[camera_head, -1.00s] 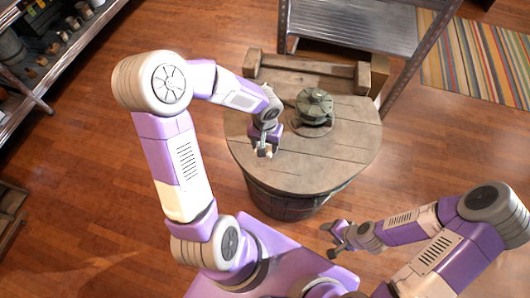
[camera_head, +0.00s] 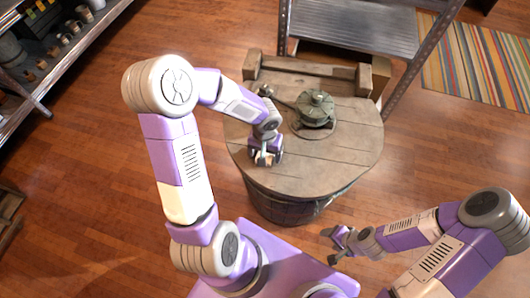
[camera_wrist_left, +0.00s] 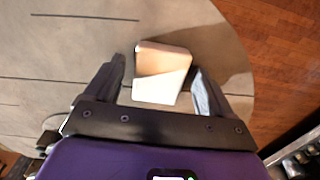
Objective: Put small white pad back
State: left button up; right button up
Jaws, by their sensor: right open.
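The small white pad (camera_wrist_left: 163,88), a block with a tan half and a white half, lies near the edge of the round wooden tabletop (camera_head: 325,165). My left gripper (camera_wrist_left: 160,82) is open over it, one finger on each side, with a visible gap at the left finger. In the head view the left gripper (camera_head: 266,160) points down at the near left of the tabletop and mostly hides the pad. My right gripper (camera_head: 329,246) is open and empty, off the near right side of the barrel table.
A green-grey metal object (camera_head: 315,110) stands on the tabletop, right of my left gripper. A wooden beam frame (camera_head: 310,70) lies behind it. A metal shelf (camera_head: 365,30) stands at the back and a stocked shelf (camera_head: 55,50) at the left.

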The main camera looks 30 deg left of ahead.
pick_arm(q)
jog(key=shift+r, duration=0.25)
notch_tip(320, 180, up, 12)
jog(key=p, duration=0.5)
dwell(0.4)
